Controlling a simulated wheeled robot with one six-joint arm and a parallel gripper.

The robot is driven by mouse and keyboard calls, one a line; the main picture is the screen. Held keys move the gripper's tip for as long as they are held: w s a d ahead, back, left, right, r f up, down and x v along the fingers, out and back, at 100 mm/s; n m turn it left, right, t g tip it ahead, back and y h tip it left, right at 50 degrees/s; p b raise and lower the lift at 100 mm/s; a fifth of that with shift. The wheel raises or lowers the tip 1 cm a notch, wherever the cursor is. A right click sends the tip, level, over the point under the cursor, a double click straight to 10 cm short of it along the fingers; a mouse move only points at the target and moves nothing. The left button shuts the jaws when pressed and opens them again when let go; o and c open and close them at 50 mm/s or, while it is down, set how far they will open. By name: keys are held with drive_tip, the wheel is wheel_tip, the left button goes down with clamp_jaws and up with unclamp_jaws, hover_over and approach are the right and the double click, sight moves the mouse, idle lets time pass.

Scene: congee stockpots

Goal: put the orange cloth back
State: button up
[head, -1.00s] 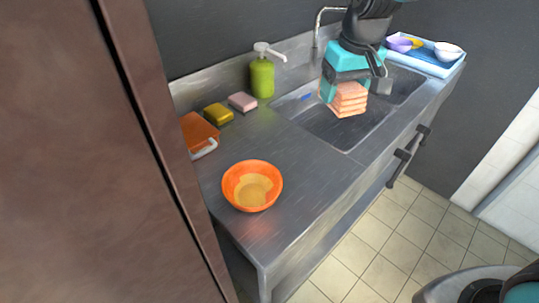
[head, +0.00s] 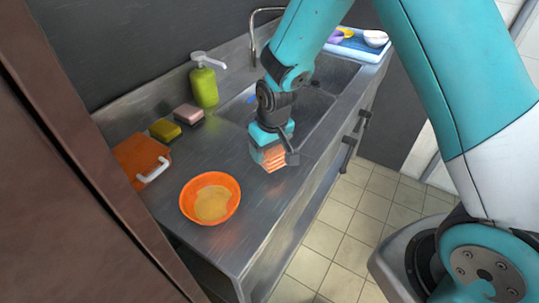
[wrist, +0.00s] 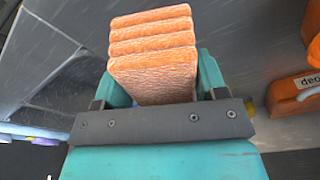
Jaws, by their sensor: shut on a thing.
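The orange cloth (head: 274,160) is a folded, layered stack. My gripper (head: 273,148) is shut on it, over the counter strip between the sink and the orange bowl. In the wrist view the cloth (wrist: 152,58) sits between the two teal fingers (wrist: 160,88), its folds stacked and its textured face towards the camera. The fingers hide part of the cloth in the head view. I cannot tell whether its lower side touches the counter.
An orange bowl (head: 210,198) with tan contents stands left of my gripper. An orange item with a white handle (head: 140,158), a yellow sponge (head: 165,130), a pink block (head: 189,114) and a green pump bottle (head: 204,86) line the back. The sink (head: 312,103) lies behind; a blue tray (head: 352,47) is beyond.

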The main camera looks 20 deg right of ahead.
sight(273, 149)
drive_tip(key=shift+f, duration=1.6)
drive_tip(key=o, duration=0.9)
drive_tip(key=shift+f, duration=0.1)
drive_tip(key=r, duration=0.3)
drive_tip(key=s+r+b, duration=0.1)
drive_tip(key=r, duration=0.7)
drive_tip(key=shift+s+d+r+b, duration=0.15)
drive_tip(key=shift+s+d+b, duration=0.1)
drive_tip(key=shift+b, duration=0.15)
drive_tip(key=shift+s+a+r, duration=0.15)
drive_tip(key=shift+s+r, duration=0.2)
drive_tip(key=shift+r, duration=0.2)
drive_tip(key=shift+s+a+r, duration=0.1)
drive_tip(key=shift+s+r, duration=0.25)
drive_tip(key=shift+r, duration=0.2)
drive_tip(key=s+a+r+n+y, duration=0.1)
drive_tip(key=s+r, duration=0.2)
drive_tip(key=s, duration=0.4)
drive_tip(key=s+a+r+n+g+y, duration=0.1)
drive_tip(key=s+a+r, duration=0.1)
drive_tip(key=s+r, duration=0.2)
drive_tip(key=s+a+r+n+y, duration=0.1)
drive_tip(key=s+r+n, duration=0.1)
drive_tip(key=s, duration=0.8)
drive_tip(key=shift+s+a+r+g+y, duration=0.15)
drive_tip(key=shift+s+r+g+y, duration=0.2)
drive_tip(key=shift+r, duration=0.35)
